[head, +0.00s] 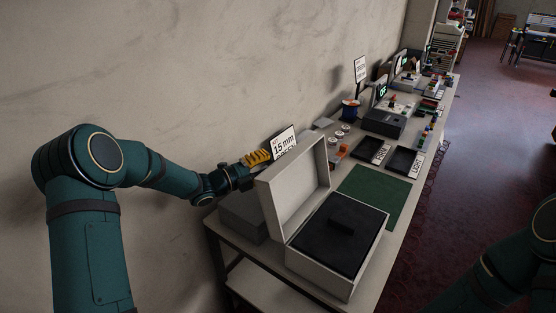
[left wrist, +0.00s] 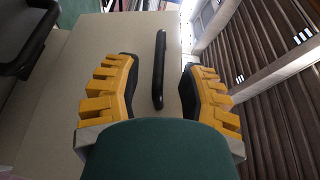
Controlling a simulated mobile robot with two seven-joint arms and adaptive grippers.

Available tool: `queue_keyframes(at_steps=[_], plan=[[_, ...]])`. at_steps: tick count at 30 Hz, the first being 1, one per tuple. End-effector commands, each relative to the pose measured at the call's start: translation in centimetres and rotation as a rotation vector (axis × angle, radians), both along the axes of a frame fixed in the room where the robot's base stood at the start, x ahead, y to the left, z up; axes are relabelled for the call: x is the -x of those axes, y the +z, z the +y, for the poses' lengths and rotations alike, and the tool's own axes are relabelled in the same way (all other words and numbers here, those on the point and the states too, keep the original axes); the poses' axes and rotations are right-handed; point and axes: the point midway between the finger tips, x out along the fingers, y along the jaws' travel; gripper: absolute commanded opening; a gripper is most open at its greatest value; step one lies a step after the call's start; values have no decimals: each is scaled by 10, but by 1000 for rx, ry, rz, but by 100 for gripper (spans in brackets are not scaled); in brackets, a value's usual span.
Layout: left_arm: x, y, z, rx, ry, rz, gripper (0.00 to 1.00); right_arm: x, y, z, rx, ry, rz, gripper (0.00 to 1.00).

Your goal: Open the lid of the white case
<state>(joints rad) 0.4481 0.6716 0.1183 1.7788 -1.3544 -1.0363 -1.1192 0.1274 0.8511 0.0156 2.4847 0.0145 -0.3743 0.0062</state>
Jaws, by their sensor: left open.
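The white case (head: 320,283) stands on the near part of the table. Its lid (head: 292,187) is up, standing roughly upright at the case's left side, and the dark interior with a black block (head: 341,229) shows. My left gripper (head: 257,157) is just behind the lid's upper left edge, partly hidden. In the left wrist view my left gripper (left wrist: 160,85) has its yellow fingers spread apart. A black bar handle (left wrist: 159,70) on a pale panel shows between them, not gripped. The right gripper is out of view; only part of my right arm shows at lower right.
A green mat (head: 372,196) lies beyond the case, with two black trays (head: 404,161) behind it. A "15 mm" sign (head: 284,142) stands behind the lid. A grey box (head: 241,215) sits left of the case. The wall runs close along the left.

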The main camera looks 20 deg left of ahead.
Motion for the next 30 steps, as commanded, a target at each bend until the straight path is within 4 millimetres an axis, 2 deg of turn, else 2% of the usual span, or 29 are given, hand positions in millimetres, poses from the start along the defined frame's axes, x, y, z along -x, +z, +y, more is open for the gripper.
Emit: queue_keyframes(at_steps=[3,9,20,21,23,24,30], plan=[[-15,0,-15,1,-2,1,41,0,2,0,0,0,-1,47],[-29,1,-27,0,0,0,41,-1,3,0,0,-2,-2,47],[-32,1,-30,0,1,1,41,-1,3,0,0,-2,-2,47],[-32,1,-30,0,1,1,37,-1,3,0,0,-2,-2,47],[-32,1,-30,0,1,1,16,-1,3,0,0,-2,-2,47],[-32,1,-30,0,1,1,2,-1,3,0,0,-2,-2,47],[-32,1,-30,0,1,1,0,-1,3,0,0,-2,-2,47]])
